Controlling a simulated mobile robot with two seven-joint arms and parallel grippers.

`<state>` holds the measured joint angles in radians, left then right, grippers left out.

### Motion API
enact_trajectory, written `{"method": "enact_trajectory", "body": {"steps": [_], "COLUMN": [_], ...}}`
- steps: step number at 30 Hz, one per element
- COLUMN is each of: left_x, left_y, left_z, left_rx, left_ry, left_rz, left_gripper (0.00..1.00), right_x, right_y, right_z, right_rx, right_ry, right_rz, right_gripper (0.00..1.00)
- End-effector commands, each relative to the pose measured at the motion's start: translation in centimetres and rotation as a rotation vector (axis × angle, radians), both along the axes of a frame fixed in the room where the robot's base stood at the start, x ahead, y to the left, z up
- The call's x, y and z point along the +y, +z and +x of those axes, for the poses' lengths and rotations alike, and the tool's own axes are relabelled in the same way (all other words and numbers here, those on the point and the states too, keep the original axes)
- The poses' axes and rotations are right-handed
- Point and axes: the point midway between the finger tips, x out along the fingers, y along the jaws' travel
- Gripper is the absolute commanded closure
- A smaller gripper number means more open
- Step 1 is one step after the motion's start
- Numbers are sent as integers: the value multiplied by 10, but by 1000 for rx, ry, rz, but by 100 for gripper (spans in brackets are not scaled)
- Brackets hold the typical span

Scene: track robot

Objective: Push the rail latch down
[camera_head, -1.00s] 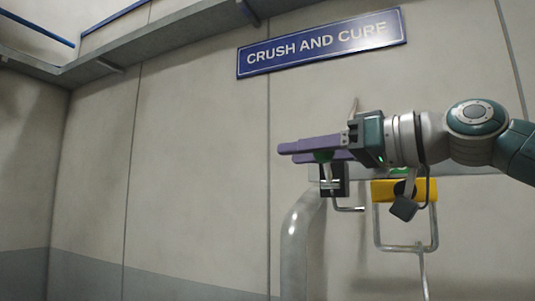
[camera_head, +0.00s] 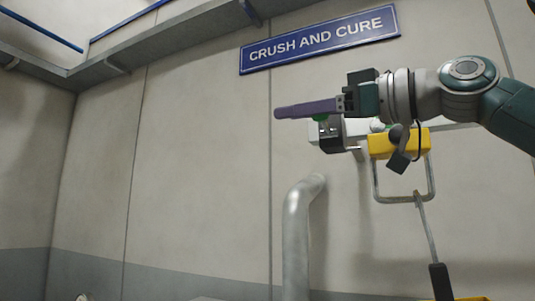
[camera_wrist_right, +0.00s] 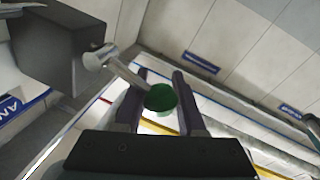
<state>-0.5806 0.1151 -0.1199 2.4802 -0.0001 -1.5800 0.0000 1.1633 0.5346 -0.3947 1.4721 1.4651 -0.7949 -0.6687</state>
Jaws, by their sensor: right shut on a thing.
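The rail latch (camera_head: 331,133) is a dark block with a green-tipped lever, mounted on the pale rail on the wall. Its green knob (camera_wrist_right: 162,98) shows in the right wrist view on the end of a metal lever (camera_wrist_right: 124,72), between my two purple fingers. My right gripper (camera_head: 278,113) points left in the head view, its fingers over the block, one finger hiding the other. The right wrist view also shows its fingers (camera_wrist_right: 160,75), shut on the knob. Most of the knob is hidden behind the finger in the head view. My left gripper is not in view.
A yellow block (camera_head: 398,143) with a hanging metal frame (camera_head: 405,200) is just right of the latch. A grey pipe (camera_head: 297,240) rises below it. A blue sign (camera_head: 320,38) is on the wall above. The wall to the left is clear.

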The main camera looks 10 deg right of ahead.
Motion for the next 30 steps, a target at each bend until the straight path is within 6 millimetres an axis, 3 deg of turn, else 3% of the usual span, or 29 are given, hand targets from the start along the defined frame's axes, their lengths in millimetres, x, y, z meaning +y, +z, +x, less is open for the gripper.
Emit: {"method": "enact_trajectory", "body": {"steps": [1, 12, 30], "left_x": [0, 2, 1], "left_y": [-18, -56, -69], "left_z": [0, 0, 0], "left_rx": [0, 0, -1], "left_ry": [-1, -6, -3], "left_rz": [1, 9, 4], "left_gripper": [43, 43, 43], "right_x": [0, 1, 1], "right_y": [-20, -31, -35], "right_z": [3, 1, 1], "right_rx": [-15, -249, -374], "right_ry": [-5, -4, -7], "right_rz": [-30, -191, -277], "right_gripper": [100, 100, 100]}}
